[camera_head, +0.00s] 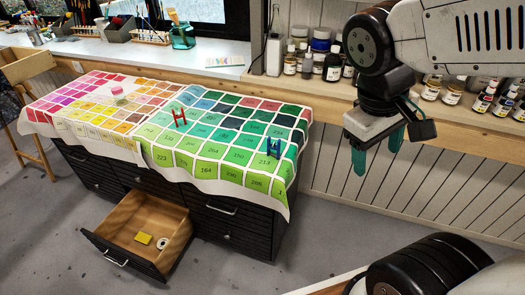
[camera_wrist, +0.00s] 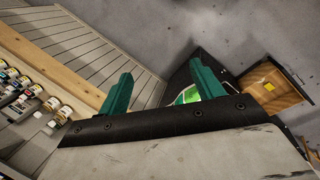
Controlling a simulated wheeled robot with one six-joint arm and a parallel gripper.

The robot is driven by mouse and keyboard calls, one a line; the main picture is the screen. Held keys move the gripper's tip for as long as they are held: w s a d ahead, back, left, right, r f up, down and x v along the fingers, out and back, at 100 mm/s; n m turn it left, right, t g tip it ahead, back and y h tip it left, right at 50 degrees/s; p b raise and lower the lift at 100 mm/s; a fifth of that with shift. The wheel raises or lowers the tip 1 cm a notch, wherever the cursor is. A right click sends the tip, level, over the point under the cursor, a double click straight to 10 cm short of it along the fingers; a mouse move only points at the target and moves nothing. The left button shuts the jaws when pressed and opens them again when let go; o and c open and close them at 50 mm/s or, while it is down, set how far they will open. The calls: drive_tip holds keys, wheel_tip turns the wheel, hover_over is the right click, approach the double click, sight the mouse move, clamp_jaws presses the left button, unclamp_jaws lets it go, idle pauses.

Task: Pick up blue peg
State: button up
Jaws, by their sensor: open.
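The blue peg (camera_head: 274,145) looks like a small dark-blue H shape. It stands on the green part of the colour-chart cloth (camera_head: 188,184), near the right end of the cabinet top. My gripper (camera_head: 376,152) has two teal fingers pointing down. It is to the right of the peg, clear of the cabinet, and apart from it. In the wrist view my gripper (camera_wrist: 161,68) is open with nothing between its fingers. The peg cannot be made out in the wrist view; a finger covers part of the green cloth there.
A red H-shaped peg (camera_head: 179,117) stands farther left on the cloth. An open drawer (camera_head: 124,254) sticks out at the front, holding a yellow block (camera_head: 143,238) and a white ring (camera_head: 163,243). Paint bottles (camera_head: 333,66) line the back shelf. Floor to the cabinet's right is clear.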

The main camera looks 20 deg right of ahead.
drive_tip(key=w+d+f+n+t+h, duration=0.1)
drive_tip(key=w+f+n+h, duration=0.4)
drive_tip(key=w, duration=0.4)
drive_tip(key=w+d+f+n+t+h, duration=0.1)
drive_tip(key=w+f+n+t+h, duration=0.2)
drive_tip(key=w+n, duration=0.45)
drive_tip(key=n+t+y, duration=0.2)
drive_tip(key=n+t, duration=0.6)
drive_tip(key=n, duration=0.6)
approach(273, 148)
drive_tip(key=w+d, duration=0.2)
drive_tip(key=shift+d+f, duration=0.25)
drive_tip(key=shift+d, duration=0.05)
drive_tip(key=shift+w+a+f+y, duration=0.15)
drive_tip(key=shift+f+y, duration=0.15)
drive_tip(key=x, duration=0.7)
drive_tip(key=shift+w+r, duration=0.1)
drive_tip(key=shift+w, duration=0.2)
drive_tip(key=c, duration=1)
